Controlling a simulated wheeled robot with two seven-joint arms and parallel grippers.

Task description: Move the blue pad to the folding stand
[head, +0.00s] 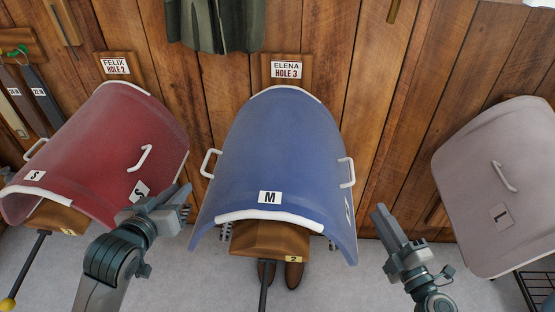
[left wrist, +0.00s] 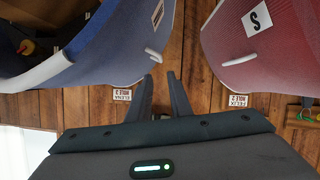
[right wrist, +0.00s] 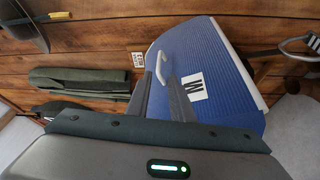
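The blue pad (head: 275,150), marked M, drapes over a wooden rack (head: 270,240) under the "ELENA HOLE 3" sign. It has a white handle on each side, the left handle (head: 208,163) and the right handle (head: 346,172). My left gripper (head: 180,203) is open and empty, between the red pad and the blue pad's left side. My right gripper (head: 384,216) is open and empty, right of and below the right handle. In the right wrist view, a handle (right wrist: 165,66) appears just beyond the fingertips, apart from them. I cannot identify a folding stand.
A red pad (head: 105,150) marked S hangs on the left rack. A grey pad (head: 500,190) marked L hangs at the right. A dark green garment (head: 215,25) hangs above. Brown boots (head: 293,275) stand below the blue pad. A black wire frame (head: 537,290) is partly visible lower right.

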